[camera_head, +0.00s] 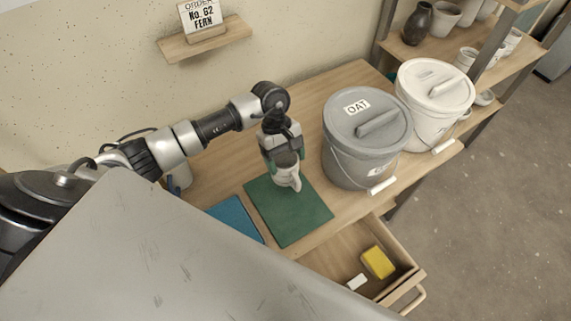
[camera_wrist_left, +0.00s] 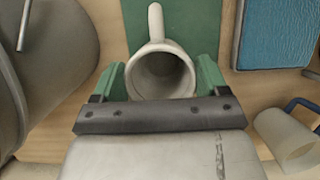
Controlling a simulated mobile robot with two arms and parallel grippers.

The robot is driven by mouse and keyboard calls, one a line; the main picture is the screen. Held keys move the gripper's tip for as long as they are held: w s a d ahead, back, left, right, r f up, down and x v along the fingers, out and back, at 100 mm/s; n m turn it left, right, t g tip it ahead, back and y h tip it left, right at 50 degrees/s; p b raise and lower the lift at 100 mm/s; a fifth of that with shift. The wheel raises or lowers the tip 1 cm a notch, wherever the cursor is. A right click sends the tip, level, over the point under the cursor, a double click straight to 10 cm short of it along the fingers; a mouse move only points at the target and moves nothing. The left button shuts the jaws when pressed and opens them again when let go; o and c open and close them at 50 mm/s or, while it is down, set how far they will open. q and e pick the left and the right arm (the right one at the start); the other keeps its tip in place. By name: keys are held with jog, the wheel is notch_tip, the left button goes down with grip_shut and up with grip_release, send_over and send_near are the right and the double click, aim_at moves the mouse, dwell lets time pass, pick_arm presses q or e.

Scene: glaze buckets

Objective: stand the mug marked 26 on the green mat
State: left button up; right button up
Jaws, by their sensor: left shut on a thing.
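My left gripper (camera_head: 286,165) is shut on a pale mug (camera_head: 289,179), with a green finger on each side of it. In the left wrist view the mug (camera_wrist_left: 160,75) shows its open mouth, and its handle points away from the gripper. No number shows on it. The green mat (camera_head: 303,217) lies on the table below the mug; it also shows in the left wrist view (camera_wrist_left: 196,28). The mug is over the mat's back part. I cannot tell whether it touches the mat. My right gripper is not in view.
A grey bucket (camera_head: 352,138) marked OAT and a white bucket (camera_head: 423,105) stand right of the mat. A blue mat (camera_head: 236,217) lies to its left. A pale cup (camera_wrist_left: 284,137) with a blue handle is nearby. An open drawer (camera_head: 335,255) holds a yellow block (camera_head: 378,262).

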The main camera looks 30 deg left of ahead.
aim_at(285, 167)
pick_arm(q)
notch_tip(285, 167, down, 3)
jog(key=shift+f, duration=0.3)
jog(key=shift+f, duration=0.2)
jog(key=o, duration=1.4)
jog(key=shift+r, duration=0.1)
jog(key=shift+s, duration=0.1)
